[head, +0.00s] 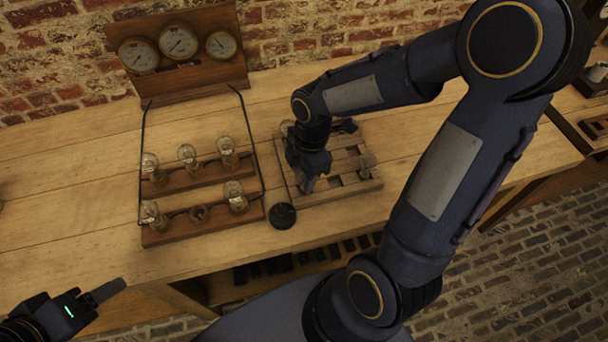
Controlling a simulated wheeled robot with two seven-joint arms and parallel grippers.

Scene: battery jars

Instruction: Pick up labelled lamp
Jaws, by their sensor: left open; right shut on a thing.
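My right gripper (308,176) points down over a slatted wooden tray (340,192) on the bench. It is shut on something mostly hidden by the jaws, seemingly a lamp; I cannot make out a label. The front middle socket (199,213) looks empty. My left gripper (108,291) is open and empty at the lower left, off the bench.
A dark round knob or disc (282,215) sits between rack and tray. A wire frame (146,130) rises around the rack. A gauge board (180,55) with three dials stands behind. The bench (60,220) is clear left of the rack.

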